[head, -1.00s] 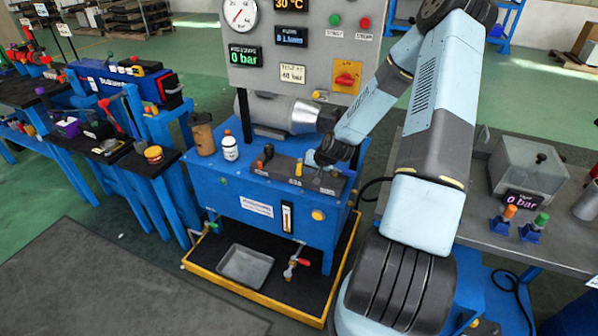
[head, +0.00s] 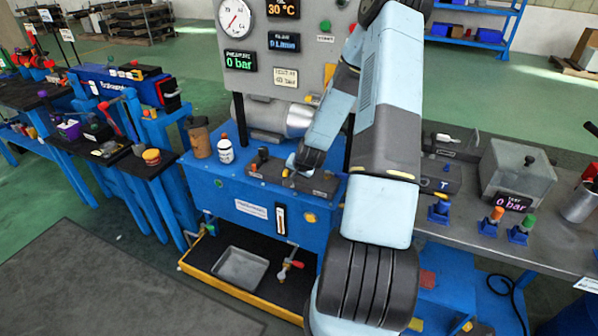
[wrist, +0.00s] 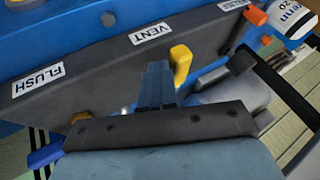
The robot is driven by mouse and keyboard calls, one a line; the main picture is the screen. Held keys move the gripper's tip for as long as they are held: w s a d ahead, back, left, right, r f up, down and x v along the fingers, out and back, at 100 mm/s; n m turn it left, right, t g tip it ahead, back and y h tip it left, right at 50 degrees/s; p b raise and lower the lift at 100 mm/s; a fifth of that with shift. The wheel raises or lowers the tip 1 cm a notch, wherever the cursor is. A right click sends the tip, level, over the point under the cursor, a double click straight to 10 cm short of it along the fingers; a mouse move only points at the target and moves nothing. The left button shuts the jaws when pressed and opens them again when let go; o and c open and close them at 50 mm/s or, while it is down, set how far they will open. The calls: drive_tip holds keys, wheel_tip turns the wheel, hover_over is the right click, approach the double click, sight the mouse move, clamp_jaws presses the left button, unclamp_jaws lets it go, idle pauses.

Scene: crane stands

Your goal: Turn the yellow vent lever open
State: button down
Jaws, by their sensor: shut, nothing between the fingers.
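The yellow vent lever (wrist: 181,63) stands out from the dark valve block beside the white VENT label (wrist: 151,33) in the wrist view. My gripper (wrist: 157,72) is shut and empty, its fingers just left of the lever and very close to it. I cannot tell whether they touch.
A FLUSH label (wrist: 38,79) marks the block's left part in the wrist view, with a blue handle (wrist: 46,154) below. An orange-tipped lever (wrist: 254,14) is at upper right. A white bottle (head: 226,151) and a brown bottle (head: 199,139) stand left of the block.

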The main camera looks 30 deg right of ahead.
drive_tip(key=shift+s, duration=0.1)
drive_tip(key=s+d, duration=0.2)
drive_tip(key=s, duration=0.1)
drive_tip(key=shift+d+f, duration=0.1)
drive_tip(key=shift+d, duration=0.2)
drive_tip(key=v, duration=1)
